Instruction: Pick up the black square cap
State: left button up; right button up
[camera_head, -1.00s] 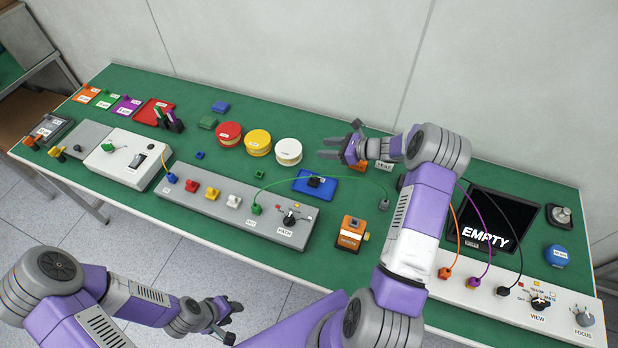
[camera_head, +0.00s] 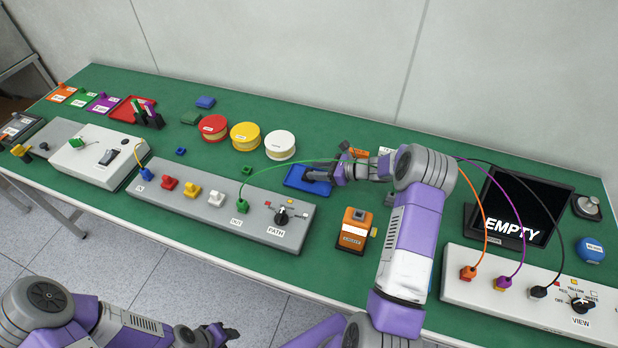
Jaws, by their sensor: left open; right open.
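My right gripper (camera_head: 325,163) is open, low over the right part of the blue block; I cannot tell whether a finger touches the black piece. My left gripper (camera_head: 222,336) is open and empty at the bottom, in front of the table.
The long grey PATH panel (camera_head: 215,223) stands in front of the blue block, with a green cable arching over. Red (camera_head: 214,128), yellow (camera_head: 245,136) and white (camera_head: 280,144) round pieces stand behind. An orange block (camera_head: 354,232) sits nearer the front. An EMPTY screen (camera_head: 512,205) is at right.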

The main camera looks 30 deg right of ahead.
aim_at(306, 170)
jog(key=b+x, duration=0.1)
jog(key=x, duration=0.5)
jog(key=shift+a+f, duration=0.1)
jog(key=shift+f, duration=0.05)
grip_shut()
